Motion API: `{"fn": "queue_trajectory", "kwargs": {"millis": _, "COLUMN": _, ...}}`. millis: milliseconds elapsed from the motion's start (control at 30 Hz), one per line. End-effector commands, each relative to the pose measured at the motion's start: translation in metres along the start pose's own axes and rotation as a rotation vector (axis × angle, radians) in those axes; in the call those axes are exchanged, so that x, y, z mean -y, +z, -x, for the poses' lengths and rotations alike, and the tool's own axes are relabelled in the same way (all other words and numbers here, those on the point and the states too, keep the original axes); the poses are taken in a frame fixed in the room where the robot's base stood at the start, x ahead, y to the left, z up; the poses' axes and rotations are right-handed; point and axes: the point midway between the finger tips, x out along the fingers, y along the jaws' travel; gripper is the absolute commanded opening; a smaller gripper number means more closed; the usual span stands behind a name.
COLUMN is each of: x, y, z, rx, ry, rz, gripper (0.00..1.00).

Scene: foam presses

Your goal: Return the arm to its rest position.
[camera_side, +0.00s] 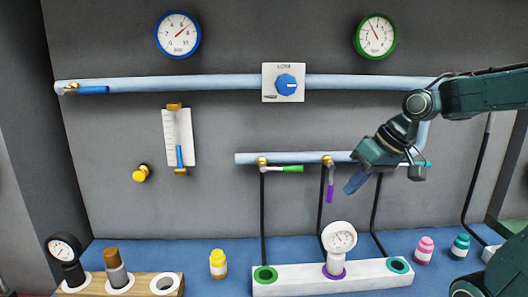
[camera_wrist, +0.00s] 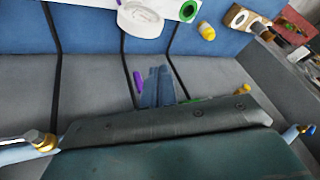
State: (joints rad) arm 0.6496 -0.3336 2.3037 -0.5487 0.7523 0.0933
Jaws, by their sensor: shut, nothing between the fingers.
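My gripper (camera_side: 353,184) is in front of the grey back wall, at the right end of the lower pipe, pointing down and left. Its blue fingers are together and hold nothing; they also show in the wrist view (camera_wrist: 157,86). The purple-handled valve (camera_side: 329,192) hangs down just left of the fingertips, and its handle shows beside them in the wrist view (camera_wrist: 138,82). I cannot tell if they touch. The green-handled valve (camera_side: 290,169) lies level, further left. A third valve with a teal handle (camera_side: 424,163) is partly hidden behind my wrist.
A white block (camera_side: 300,285) with green, purple and teal ports stands on the blue bench; a white gauge (camera_side: 339,238) sits in its purple port. Yellow (camera_side: 218,264), pink (camera_side: 424,250) and teal (camera_side: 460,247) jars stand nearby. A wooden rack (camera_side: 140,284) is at left.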

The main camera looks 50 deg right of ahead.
Motion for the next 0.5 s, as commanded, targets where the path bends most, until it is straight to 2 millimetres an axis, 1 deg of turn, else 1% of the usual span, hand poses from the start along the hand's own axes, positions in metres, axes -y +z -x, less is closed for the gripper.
{"fn": "queue_trajectory", "kwargs": {"millis": 33, "x": 0.009, "y": 0.007, "z": 0.002, "rx": 0.004, "ry": 0.009, "rz": 0.032, "gripper": 0.00}}
{"fn": "queue_trajectory", "kwargs": {"millis": 200, "x": 0.028, "y": 0.030, "z": 0.008, "rx": 0.012, "ry": 0.048, "rz": 0.110, "gripper": 0.00}}
{"fn": "queue_trajectory", "kwargs": {"millis": 333, "x": 0.039, "y": 0.048, "z": 0.014, "rx": 0.011, "ry": 0.071, "rz": 0.168, "gripper": 0.00}}
{"fn": "queue_trajectory", "kwargs": {"millis": 500, "x": 0.046, "y": 0.072, "z": 0.021, "rx": 0.004, "ry": 0.095, "rz": 0.233, "gripper": 0.00}}
